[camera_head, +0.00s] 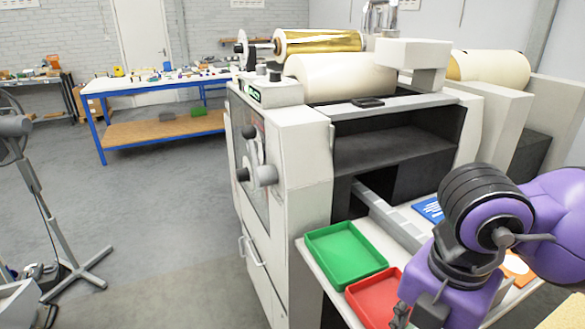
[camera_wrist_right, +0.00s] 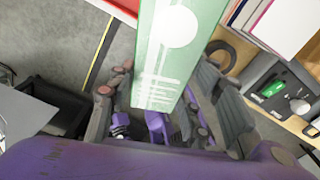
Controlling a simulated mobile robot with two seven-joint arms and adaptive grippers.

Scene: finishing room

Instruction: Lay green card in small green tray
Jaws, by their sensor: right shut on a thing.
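The green card (camera_wrist_right: 178,45) shows in the right wrist view, pale green with a white circle and white lines. My right gripper (camera_wrist_right: 165,92) is shut on it, and the card juts out beyond the fingers. In the head view my right gripper (camera_head: 405,312) is at the lower edge, beside the red tray, and the card cannot be made out there. The small green tray (camera_head: 345,254) lies on the machine's shelf, left of and behind my gripper, and looks empty. My left gripper is in neither view.
A red tray (camera_head: 372,298) sits right in front of the green tray, partly hidden by my right arm. A blue card (camera_head: 430,209) and an orange-and-white card (camera_head: 517,266) lie on the shelf. The large machine (camera_head: 290,170) rises behind the trays. Open floor lies to the left.

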